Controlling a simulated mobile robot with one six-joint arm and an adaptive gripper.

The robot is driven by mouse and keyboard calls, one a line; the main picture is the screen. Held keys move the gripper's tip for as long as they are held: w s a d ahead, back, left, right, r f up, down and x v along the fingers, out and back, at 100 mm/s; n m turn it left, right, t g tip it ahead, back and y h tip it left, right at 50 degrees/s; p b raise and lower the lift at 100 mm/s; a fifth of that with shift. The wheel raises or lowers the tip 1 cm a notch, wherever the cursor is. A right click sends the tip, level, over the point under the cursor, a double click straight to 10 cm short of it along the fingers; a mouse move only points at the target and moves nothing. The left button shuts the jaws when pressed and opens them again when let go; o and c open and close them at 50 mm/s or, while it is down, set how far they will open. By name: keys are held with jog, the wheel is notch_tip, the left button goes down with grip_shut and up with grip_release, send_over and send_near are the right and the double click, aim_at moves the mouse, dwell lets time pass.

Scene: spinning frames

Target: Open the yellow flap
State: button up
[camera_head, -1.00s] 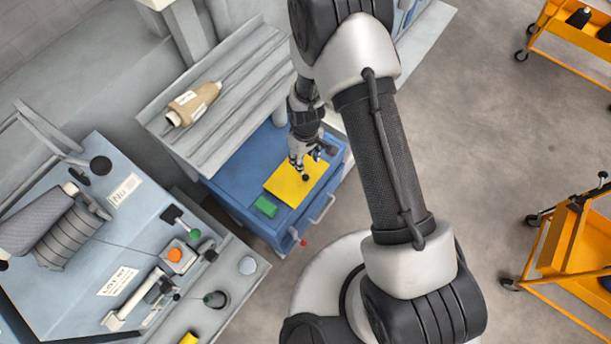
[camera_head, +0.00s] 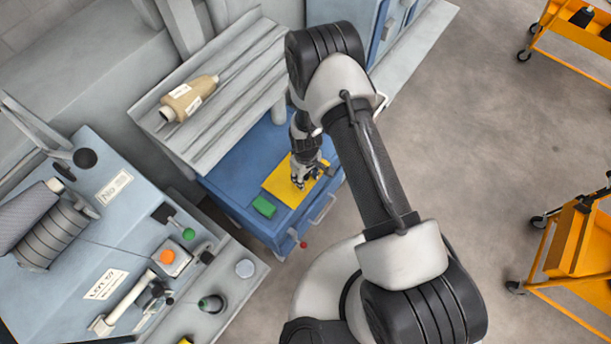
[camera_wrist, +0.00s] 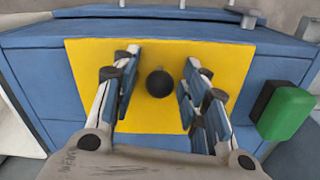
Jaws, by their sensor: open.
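The yellow flap (camera_head: 283,184) lies flat on the top of the blue cabinet (camera_head: 238,186). In the wrist view the flap (camera_wrist: 160,55) fills the middle, and a round black knob (camera_wrist: 160,83) stands on it. My gripper (camera_head: 301,183) is over the flap and hides part of it in the head view, including the knob. In the wrist view my open gripper (camera_wrist: 157,90) has one finger on each side of the knob, with a gap on both sides. I cannot tell how far the fingertips are above the flap.
A green block with a dark side (camera_head: 264,207) sits beside the flap on the cabinet. A grey slatted shelf (camera_head: 225,90) with a beige bobbin (camera_head: 188,98) stands behind. A blue-grey machine panel (camera_head: 75,250) is at left. Orange carts (camera_head: 575,245) stand at right on open floor.

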jog(key=shift+c, duration=0.6)
grip_shut()
